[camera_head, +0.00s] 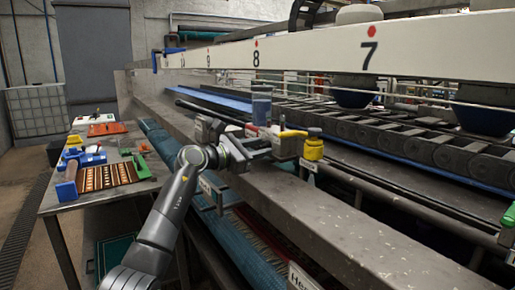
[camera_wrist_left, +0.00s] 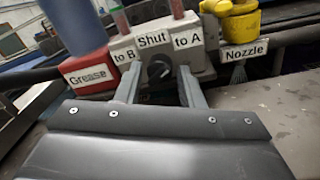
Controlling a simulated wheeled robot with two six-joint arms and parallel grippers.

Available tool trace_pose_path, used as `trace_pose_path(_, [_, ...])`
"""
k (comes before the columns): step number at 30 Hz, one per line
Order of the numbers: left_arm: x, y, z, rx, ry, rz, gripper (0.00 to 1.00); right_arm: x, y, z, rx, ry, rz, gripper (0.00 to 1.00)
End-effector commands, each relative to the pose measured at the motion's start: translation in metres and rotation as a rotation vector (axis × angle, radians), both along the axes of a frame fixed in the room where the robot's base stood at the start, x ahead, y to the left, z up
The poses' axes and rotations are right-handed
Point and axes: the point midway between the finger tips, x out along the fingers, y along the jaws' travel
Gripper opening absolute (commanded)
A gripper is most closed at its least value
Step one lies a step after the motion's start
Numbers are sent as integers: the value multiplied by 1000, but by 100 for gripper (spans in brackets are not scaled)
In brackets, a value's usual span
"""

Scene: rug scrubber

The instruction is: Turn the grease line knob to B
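The black grease line knob (camera_wrist_left: 159,72) sits on the front of a grey valve block (camera_wrist_left: 150,44), under the labels "to B", "Shut" and "to A". Its pointer direction is too dark to read. My left gripper (camera_wrist_left: 159,77) is open, with one fingertip on each side of the knob and the knob seen between them. Whether the fingers touch it I cannot tell. In the head view the block (camera_head: 287,146) is partly hidden by my left gripper (camera_head: 264,151). My right gripper is not in view.
A red box labelled "Grease" (camera_wrist_left: 88,73) is left of the block. A yellow nozzle part (camera_wrist_left: 240,25) is close on its right. A blurred blue cylinder (camera_wrist_left: 76,22) stands near on the left. A table with tools (camera_head: 125,190) stands at left.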

Motion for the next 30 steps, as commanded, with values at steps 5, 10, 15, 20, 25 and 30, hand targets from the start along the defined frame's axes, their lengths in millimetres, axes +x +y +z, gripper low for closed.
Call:
trace_pose_path(5, [0, 0, 0, 0, 0, 0, 20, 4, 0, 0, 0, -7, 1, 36])
trace_pose_path(10, [0, 0, 0, 0, 0, 0, 3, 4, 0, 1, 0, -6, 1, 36])
trace_pose_path(15, [0, 0, 1, -10, 13, 0, 3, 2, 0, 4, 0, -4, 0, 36])
trace_pose_path(20, [0, 0, 2, -44, 61, 0, 3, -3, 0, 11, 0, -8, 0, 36])
trace_pose_path(25, [0, 0, 5, -109, 150, 0, 3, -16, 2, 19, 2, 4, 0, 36])
trace_pose_path(30, [0, 0, 5, -186, 257, 0, 3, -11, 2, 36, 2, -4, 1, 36])
